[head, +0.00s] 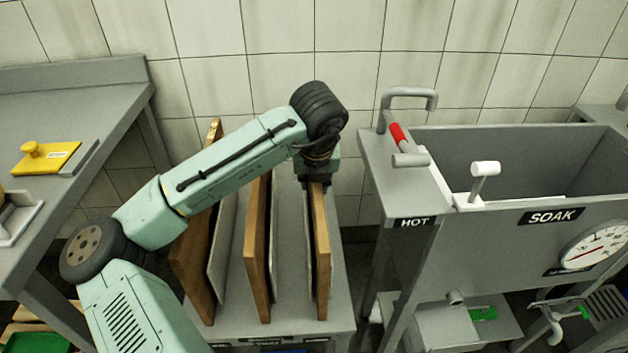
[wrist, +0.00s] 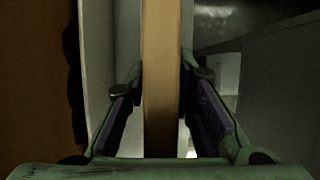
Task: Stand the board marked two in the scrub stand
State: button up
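Three wooden boards stand upright on a grey bench in the head view: a left board (head: 192,265), a middle board (head: 256,255) and a right board (head: 321,255). No number shows on any of them, so I cannot tell which is marked two. My gripper (head: 318,183) points down at the top of the right board. In the wrist view, my gripper (wrist: 163,95) has one finger on each side of that board's edge (wrist: 161,60). The fingers look open, with narrow gaps beside the wood. I cannot identify the scrub stand.
Grey upright plates (head: 222,245) stand between the boards. At right is a sink marked SOAK (head: 490,260) with a red-handled pipe (head: 398,137) and a white-handled fitting (head: 484,172).

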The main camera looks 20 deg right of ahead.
jog(key=shift+o, duration=1.4)
jog(key=shift+f, duration=0.15)
